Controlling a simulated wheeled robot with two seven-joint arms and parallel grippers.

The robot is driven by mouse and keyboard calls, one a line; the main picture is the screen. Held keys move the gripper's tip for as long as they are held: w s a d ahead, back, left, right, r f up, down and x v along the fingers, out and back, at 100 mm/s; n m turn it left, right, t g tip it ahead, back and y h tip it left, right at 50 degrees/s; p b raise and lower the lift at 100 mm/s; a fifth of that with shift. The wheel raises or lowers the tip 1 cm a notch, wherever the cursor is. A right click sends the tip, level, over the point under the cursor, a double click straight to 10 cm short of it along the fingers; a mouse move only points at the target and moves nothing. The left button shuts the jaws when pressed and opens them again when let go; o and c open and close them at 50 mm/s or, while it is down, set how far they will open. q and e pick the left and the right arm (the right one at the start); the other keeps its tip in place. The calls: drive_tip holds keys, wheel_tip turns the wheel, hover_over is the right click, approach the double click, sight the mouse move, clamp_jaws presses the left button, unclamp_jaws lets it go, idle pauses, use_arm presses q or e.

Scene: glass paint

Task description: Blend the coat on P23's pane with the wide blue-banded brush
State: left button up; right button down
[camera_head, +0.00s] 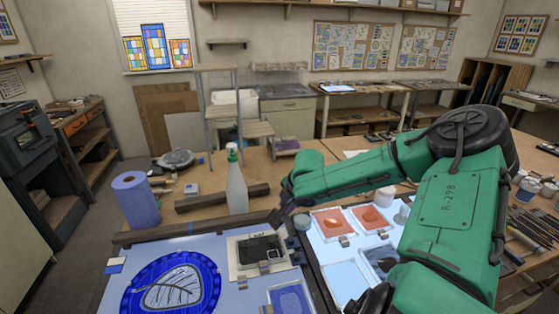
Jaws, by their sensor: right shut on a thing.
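A round blue pane (203,278) with a pale leaf drawn in dark lines lies on the light blue work surface at the lower left. No label on it is readable, so I cannot tell if it is P23's. My right gripper (281,214) is at the end of the green arm, near the dark tray (236,268) and to the upper right of the pane. It is shut on a small dark thing; no blue band shows, so I cannot tell which brush it is. The left gripper is not in view.
A spray bottle (236,188) and a blue paper roll (136,202) stand behind the pane. Trays with orange paint (333,222) and a blue tray (290,298) lie to its right. Several brushes (530,228) lie at the far right.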

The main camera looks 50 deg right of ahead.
wheel_tip(320, 180, down, 2)
drive_tip(key=shift+s+d, duration=0.1)
use_arm(q)
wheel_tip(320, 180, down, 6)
drive_tip(key=b, duration=0.6)
use_arm(e)
drive_tip(key=w+a, duration=0.8)
drive_tip(key=a, duration=0.1)
use_arm(q)
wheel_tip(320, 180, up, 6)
drive_tip(key=p, duration=0.6)
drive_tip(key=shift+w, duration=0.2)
use_arm(e)
drive_tip(key=s+d, duration=0.3)
drive_tip(key=s, duration=0.8)
drive_tip(key=shift+s+d+f, duration=0.15)
drive_tip(key=shift+s+f, duration=0.05)
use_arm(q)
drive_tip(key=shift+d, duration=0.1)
use_arm(e)
drive_tip(key=shift+s, duration=0.1)
